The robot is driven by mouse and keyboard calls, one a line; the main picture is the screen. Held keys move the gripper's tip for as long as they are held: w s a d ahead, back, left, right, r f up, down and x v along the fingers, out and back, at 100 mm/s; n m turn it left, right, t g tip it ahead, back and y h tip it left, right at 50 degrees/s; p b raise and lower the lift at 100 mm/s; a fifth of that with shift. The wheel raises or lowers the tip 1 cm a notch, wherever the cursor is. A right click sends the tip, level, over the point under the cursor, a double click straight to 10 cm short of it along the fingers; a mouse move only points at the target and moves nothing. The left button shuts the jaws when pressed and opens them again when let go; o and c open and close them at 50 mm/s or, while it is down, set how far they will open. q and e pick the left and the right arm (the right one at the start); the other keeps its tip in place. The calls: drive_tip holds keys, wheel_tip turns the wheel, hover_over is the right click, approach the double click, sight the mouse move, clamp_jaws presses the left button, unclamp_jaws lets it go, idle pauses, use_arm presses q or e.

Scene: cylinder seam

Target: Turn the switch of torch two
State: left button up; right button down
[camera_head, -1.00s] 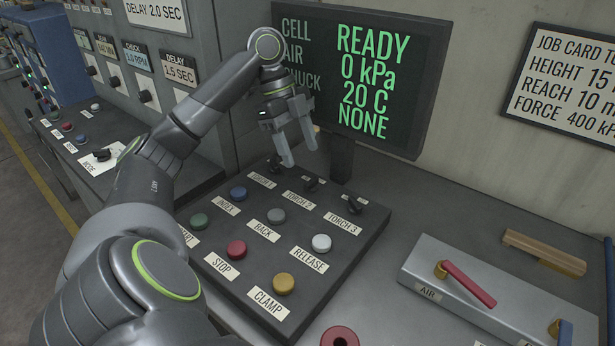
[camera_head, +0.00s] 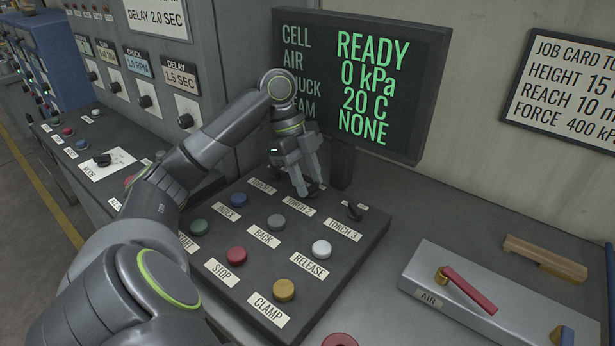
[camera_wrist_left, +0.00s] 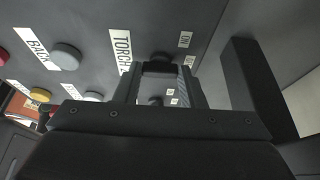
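The dark switch of torch two (camera_wrist_left: 158,67) shows in the left wrist view between my left fingertips, beside its TORCH label (camera_wrist_left: 121,52). In the head view its TORCH 2 label (camera_head: 297,207) is in front of the fingertips, and the fingers mostly hide the knob. My left gripper (camera_head: 309,190) points down at the panel. Its fingers stand apart on either side of the knob; I cannot tell whether they touch it. The gripper also shows in the left wrist view (camera_wrist_left: 160,85). My right gripper is not in view.
The torch 3 switch (camera_head: 353,210) is close on the right. Push buttons, such as the grey BACK button (camera_head: 276,221) and white RELEASE button (camera_head: 321,249), stand in front. The screen (camera_head: 400,90) rises just behind. An air valve box (camera_head: 490,290) is at the right.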

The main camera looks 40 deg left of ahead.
use_arm(q)
drive_tip(key=shift+c, duration=1)
drive_tip(key=shift+r+n+p, duration=0.15)
drive_tip(key=shift+n+p, duration=0.15)
drive_tip(key=shift+p, duration=0.35)
drive_tip(key=n+t+p, duration=0.1)
drive_tip(key=n+p, duration=0.2)
drive_tip(key=p, duration=0.1)
drive_tip(key=n+t+y+p, duration=0.1)
drive_tip(key=n+p, duration=0.2)
drive_tip(key=p, duration=0.1)
drive_tip(key=n+t+p, duration=0.1)
drive_tip(key=n+p, duration=0.1)
drive_tip(key=p, duration=0.3)
drive_tip(key=shift+s+d+r+n+y, duration=0.15)
drive_tip(key=shift+s+d+n+y, duration=0.1)
drive_tip(key=shift+s+n+y, duration=0.15)
drive_tip(key=shift+f+n+t+y+p, duration=0.25)
drive_tip(key=shift+n+t+y+p, duration=0.2)
drive_tip(key=shift+n+p, duration=1)
drive_tip(key=o, duration=1)
